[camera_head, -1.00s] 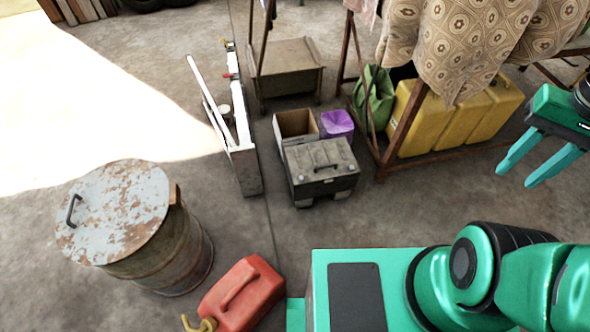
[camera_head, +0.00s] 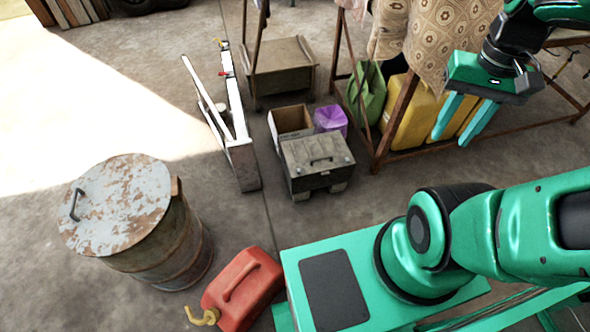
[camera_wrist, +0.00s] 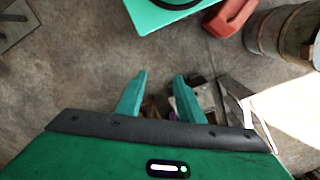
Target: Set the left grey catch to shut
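A grey case (camera_head: 318,164) with a handle on its lid stands on the floor in the middle of the head view. Its lid looks closed. Small pale spots on its front edge may be the catches; they are too small to tell left catch from right or open from shut. My gripper (camera_head: 451,140) is in the air to the right of the case, apart from it, fingers pointing down. The fingers are spread and empty, as the wrist view also shows (camera_wrist: 160,75).
A cardboard box (camera_head: 290,121) and purple container (camera_head: 331,119) sit behind the case. A wooden-legged rack (camera_head: 392,122) with cloth and yellow cans (camera_head: 412,118) stands right. A white panel stand (camera_head: 243,165), rusty drum (camera_head: 165,240) and red can (camera_head: 242,290) are left. Floor around the case's front is bare.

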